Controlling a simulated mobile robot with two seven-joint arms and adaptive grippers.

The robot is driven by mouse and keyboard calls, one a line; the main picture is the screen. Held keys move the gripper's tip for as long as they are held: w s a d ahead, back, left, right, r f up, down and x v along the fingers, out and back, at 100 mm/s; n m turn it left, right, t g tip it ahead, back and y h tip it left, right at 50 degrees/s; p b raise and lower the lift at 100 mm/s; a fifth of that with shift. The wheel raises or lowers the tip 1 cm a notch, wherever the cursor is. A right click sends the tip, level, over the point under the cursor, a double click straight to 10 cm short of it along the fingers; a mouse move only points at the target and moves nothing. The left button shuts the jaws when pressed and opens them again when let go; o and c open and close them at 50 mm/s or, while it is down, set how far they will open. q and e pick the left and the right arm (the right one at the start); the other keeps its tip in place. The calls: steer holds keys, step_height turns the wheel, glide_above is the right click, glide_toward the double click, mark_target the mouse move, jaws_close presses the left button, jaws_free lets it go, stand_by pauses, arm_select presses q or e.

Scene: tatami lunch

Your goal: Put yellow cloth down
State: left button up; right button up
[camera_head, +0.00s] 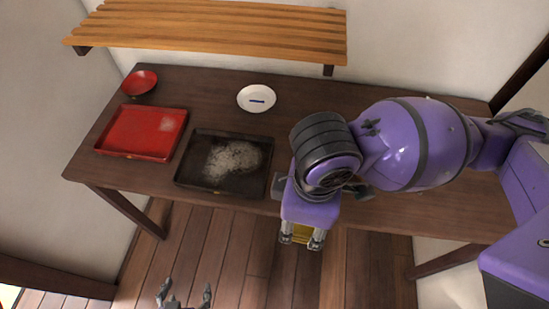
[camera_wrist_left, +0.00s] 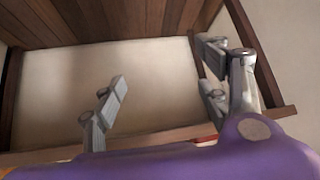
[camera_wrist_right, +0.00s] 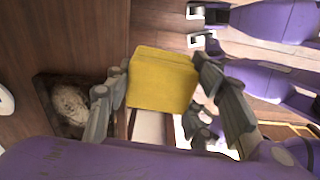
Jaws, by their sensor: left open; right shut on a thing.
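The yellow cloth (camera_wrist_right: 162,80) looks like a folded block between the fingers of my right gripper (camera_wrist_right: 160,92) in the right wrist view. My left gripper (camera_head: 185,294) is open and empty, low in the head view over the floor. It also shows empty in the left wrist view (camera_wrist_left: 170,90).
The dark wooden table (camera_head: 210,93) bears a red tray (camera_head: 103,137), a dark tray (camera_head: 183,172) with a pale grainy patch, a red bowl (camera_head: 139,83) and a white plate (camera_head: 256,92) with a blue mark. A slatted shelf (camera_head: 210,28) hangs above. My right arm hides the table's right part.

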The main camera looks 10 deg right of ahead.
steer(key=shift+w+n, duration=0.1)
steer(key=shift+n, duration=0.2)
steer(key=w+d+f+b, duration=0.1)
steer(key=w+f+b, duration=0.1)
steer(key=w+b, duration=0.1)
steer(key=w+d+f+b, duration=0.1)
steer(key=w+f+b, duration=0.2)
steer(key=w+b, duration=0.1)
steer(key=w+d+f+b, duration=0.1)
steer(key=w+f+b, duration=0.2)
steer(key=w, duration=0.2)
steer(key=shift+d+f+b, duration=0.15)
steer(key=shift+d+b, duration=0.1)
steer(key=shift+b, duration=0.15)
steer(key=shift+w+d+f, duration=0.15)
steer(key=shift+w+f, duration=0.4)
steer(key=shift+f, duration=0.1)
step_height(320, 180, down, 3)
steer(key=shift+w+f+b, duration=0.15)
steer(key=shift+f+b, duration=0.05)
steer(key=shift+b, duration=0.3)
arm_select(q)
steer(key=s+f+g, duration=0.1)
steer(key=s+f, duration=0.3)
steer(key=f, duration=0.8)
steer(key=shift+s+d, duration=0.15)
steer(key=shift+d, duration=0.25)
